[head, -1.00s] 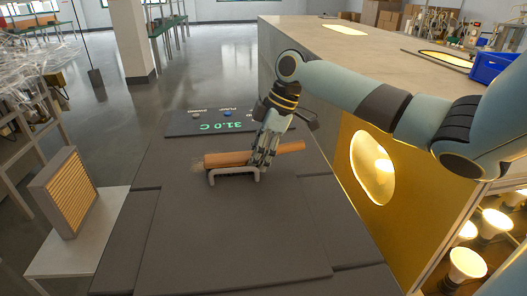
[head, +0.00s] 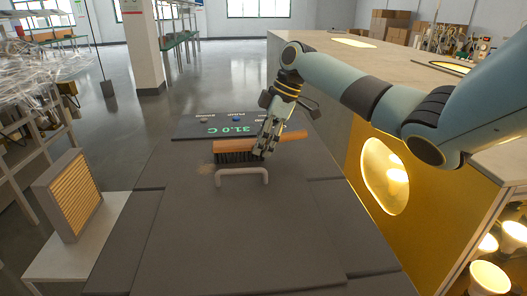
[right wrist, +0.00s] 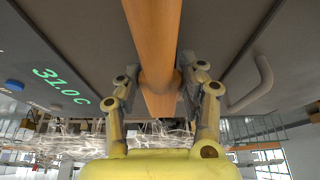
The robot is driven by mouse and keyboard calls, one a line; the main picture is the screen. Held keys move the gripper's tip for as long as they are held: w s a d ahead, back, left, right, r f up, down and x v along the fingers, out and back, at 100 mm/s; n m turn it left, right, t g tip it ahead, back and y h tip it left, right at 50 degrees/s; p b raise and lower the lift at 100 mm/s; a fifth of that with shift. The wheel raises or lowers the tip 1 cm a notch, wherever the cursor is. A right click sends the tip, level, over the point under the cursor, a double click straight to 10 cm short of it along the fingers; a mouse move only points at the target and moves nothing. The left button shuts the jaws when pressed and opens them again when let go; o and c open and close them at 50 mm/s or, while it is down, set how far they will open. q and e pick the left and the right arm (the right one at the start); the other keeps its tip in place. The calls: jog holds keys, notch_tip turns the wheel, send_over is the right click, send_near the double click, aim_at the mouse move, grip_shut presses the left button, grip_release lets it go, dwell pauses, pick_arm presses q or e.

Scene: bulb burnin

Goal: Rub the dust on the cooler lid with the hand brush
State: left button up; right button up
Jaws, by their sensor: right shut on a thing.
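The hand brush (head: 232,146) has an orange wooden back and handle with dark bristles pointing down. My right gripper (head: 266,146) is shut on it; in the right wrist view the fingers (right wrist: 160,85) close on both sides of the wooden handle (right wrist: 155,30). The brush is over the dark grey cooler lid (head: 240,235), beyond the lid's pale handle (head: 242,172). A small tan dust patch (head: 206,169) lies on the lid, left of the bristles. Whether the bristles touch the lid I cannot tell. My left gripper is not in view.
A panel with a green 31.0 C readout (head: 226,130) and buttons lies behind the brush. A slatted filter (head: 68,195) stands on a white stand at left. A yellow-sided cabinet (head: 415,190) with glowing bulbs (head: 488,277) bounds the right. The lid's front is clear.

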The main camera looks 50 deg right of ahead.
jog(key=shift+w+d+f+b, duration=0.1)
jog(key=shift+w+d+b, duration=1.05)
jog(key=shift+w+b, duration=0.3)
jog(key=shift+w+a+p, duration=0.3)
jog(key=shift+w+a, duration=0.25)
jog(key=shift+a, duration=0.15)
jog(key=s+p, duration=0.1)
jog(key=s+a+p, duration=0.1)
jog(key=p, duration=0.1)
jog(key=shift+a+r, duration=0.2)
jog(key=shift+r, duration=0.05)
jog(key=shift+s+a+f+p, duration=0.15)
jog(key=shift+s+a+p, duration=0.3)
jog(key=shift+p, duration=0.45)
